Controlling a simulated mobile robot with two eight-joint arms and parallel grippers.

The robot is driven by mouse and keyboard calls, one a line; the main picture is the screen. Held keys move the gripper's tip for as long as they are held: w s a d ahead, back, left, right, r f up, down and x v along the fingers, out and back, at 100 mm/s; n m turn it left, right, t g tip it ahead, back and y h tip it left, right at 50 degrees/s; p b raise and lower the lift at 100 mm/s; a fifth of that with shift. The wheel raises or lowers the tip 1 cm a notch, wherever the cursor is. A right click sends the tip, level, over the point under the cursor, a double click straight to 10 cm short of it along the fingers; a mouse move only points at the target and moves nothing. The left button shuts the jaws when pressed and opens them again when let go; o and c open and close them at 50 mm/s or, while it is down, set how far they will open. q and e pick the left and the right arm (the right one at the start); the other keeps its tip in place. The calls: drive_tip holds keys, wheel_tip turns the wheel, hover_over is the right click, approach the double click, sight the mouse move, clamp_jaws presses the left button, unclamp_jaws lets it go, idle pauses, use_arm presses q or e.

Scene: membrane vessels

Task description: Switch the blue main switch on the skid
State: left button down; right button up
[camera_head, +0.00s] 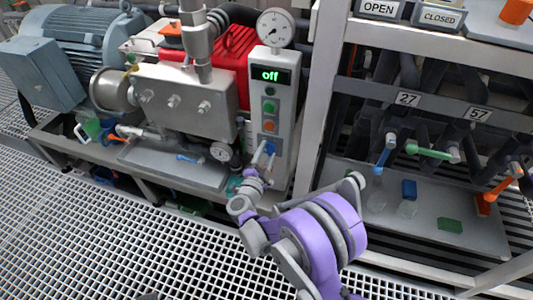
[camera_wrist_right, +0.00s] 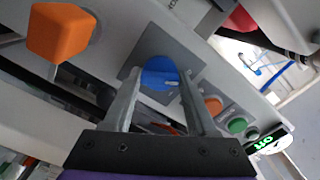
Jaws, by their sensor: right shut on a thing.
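The blue main switch (camera_head: 269,147) is low on the front of the grey control box (camera_head: 284,110). The box display (camera_head: 270,75) reads "off" in green. My right gripper (camera_head: 262,157) is at the switch. In the right wrist view the blue switch (camera_wrist_right: 158,72) is a round knob on a grey square plate, between the two fingers of my right gripper (camera_wrist_right: 158,85), which is shut on it. The fingers partly hide the plate. My left gripper is not in view.
Green and orange buttons (camera_head: 269,126) sit above the switch, with a gauge (camera_head: 276,28) on top. A rack post (camera_head: 318,90) stands close on the right. Pipes with blue, green and orange handles lie beyond it. An orange block (camera_wrist_right: 60,32) shows at the wrist view's upper left.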

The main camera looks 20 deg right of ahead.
idle(0.3)
drive_tip(key=o, duration=1.4)
drive_tip(key=shift+c, duration=0.2)
drive_tip(key=p+v, duration=0.1)
drive_tip(key=v, duration=1)
drive_tip(key=shift+w, duration=0.1)
